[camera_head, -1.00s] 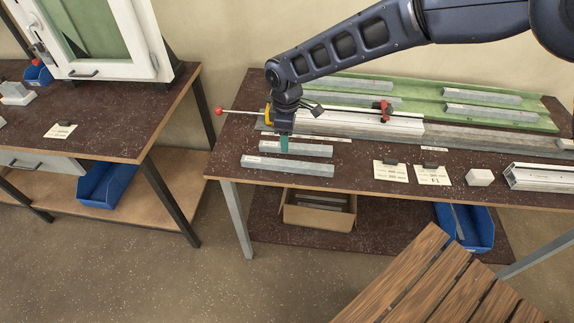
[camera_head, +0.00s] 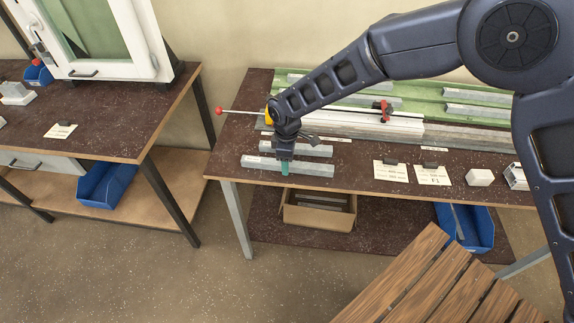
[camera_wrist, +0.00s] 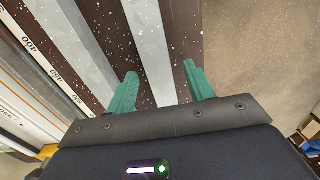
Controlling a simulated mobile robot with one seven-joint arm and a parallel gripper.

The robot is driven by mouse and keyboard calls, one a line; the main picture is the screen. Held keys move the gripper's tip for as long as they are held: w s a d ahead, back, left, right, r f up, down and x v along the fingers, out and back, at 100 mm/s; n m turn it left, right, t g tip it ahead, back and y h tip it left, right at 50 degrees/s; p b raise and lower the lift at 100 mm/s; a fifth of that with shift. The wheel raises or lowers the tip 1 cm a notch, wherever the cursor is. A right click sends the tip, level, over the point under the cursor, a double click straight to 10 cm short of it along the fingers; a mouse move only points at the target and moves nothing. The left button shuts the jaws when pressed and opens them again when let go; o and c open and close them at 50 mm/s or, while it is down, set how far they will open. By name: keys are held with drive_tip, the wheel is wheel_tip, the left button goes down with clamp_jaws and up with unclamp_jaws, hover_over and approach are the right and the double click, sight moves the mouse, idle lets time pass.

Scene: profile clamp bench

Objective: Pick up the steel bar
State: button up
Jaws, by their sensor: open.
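Two grey metal bars lie side by side on the dark speckled bench, a front bar (camera_head: 312,168) near the front edge and a back bar (camera_head: 318,150) behind it. My gripper (camera_head: 285,170) is over the middle of the front bar, fingers pointing down. In the wrist view the green fingers (camera_wrist: 160,74) are spread, with the front bar (camera_wrist: 150,35) running between them and a gap at each side. The back bar (camera_wrist: 75,40) lies to the left, outside the fingers. Whether the fingertips reach down beside the bar is hard to tell.
A white profile (camera_head: 350,122) with red-handled clamps (camera_head: 384,108) and a ruler strip (camera_wrist: 45,65) lies behind the bars. A green rack (camera_head: 430,98) holds more bars. Cards (camera_head: 391,172) and a white block (camera_head: 480,177) stand to the right. The bench's front edge is close to the front bar.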

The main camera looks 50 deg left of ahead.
drive_tip(key=shift+f, duration=0.2)
drive_tip(key=shift+c, duration=0.2)
clamp_jaws()
wheel_tip(320, 180, up, 20)
idle(0.5)
